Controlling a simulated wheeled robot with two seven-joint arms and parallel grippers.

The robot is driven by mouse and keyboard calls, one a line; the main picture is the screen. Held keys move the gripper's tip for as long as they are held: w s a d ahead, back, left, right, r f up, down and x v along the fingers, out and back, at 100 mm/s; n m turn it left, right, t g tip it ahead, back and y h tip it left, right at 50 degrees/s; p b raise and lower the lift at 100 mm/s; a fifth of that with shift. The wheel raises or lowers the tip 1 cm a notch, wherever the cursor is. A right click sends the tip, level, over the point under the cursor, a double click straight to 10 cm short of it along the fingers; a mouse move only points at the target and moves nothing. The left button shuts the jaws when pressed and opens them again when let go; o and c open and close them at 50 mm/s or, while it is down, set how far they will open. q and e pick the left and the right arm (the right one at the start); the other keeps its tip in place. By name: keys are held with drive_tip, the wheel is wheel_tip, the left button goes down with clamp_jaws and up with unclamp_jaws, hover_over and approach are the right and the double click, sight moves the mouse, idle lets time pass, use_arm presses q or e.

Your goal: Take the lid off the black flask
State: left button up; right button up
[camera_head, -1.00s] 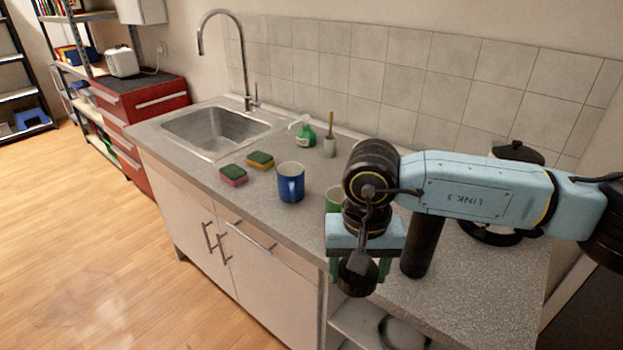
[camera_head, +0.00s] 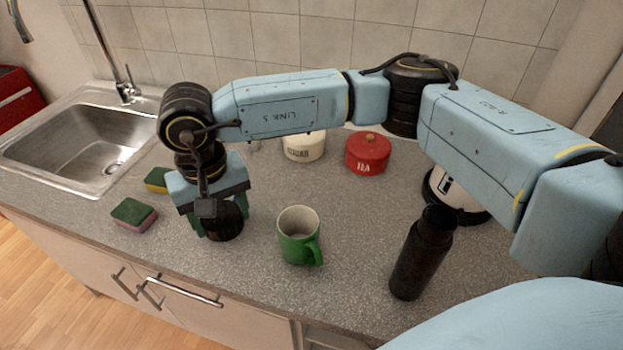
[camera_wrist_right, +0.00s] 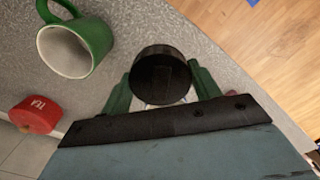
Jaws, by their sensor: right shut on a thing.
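The black flask (camera_head: 422,258) stands upright on the grey counter at the right in the head view; its top narrows to a dark neck. My right gripper (camera_head: 215,218) is well to the left of the flask, past the green mug. Its green fingers are shut on a short, dark round lid (camera_head: 224,222). The lid also shows between the fingertips (camera_wrist_right: 162,86) in the right wrist view. I cannot tell whether the lid touches the counter. My left gripper is not in view.
The green mug (camera_head: 298,236) stands between the flask and my right gripper. A red tea tin (camera_head: 368,154) and a white sugar tin (camera_head: 304,146) are behind. Sponges (camera_head: 134,215) and the sink (camera_head: 85,150) are to the left.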

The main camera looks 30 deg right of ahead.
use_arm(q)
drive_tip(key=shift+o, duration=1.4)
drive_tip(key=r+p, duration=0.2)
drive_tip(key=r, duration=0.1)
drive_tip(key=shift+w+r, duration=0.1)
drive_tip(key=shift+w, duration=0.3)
use_arm(e)
drive_tip(key=w+d+m+p, duration=0.2)
drive_tip(key=d+m+p, duration=0.3)
drive_tip(key=d, duration=1.2)
drive_tip(key=shift+m, duration=0.4)
drive_tip(key=f, duration=0.2)
drive_tip(key=d+f+p, duration=0.1)
drive_tip(key=f, duration=0.1)
drive_tip(key=d+f, duration=0.1)
drive_tip(key=f, duration=0.1)
drive_tip(key=shift+f, duration=0.1)
wheel_tip(320, 180, down, 4)
drive_tip(key=shift+f+p, duration=0.25)
drive_tip(key=shift+p, duration=0.15)
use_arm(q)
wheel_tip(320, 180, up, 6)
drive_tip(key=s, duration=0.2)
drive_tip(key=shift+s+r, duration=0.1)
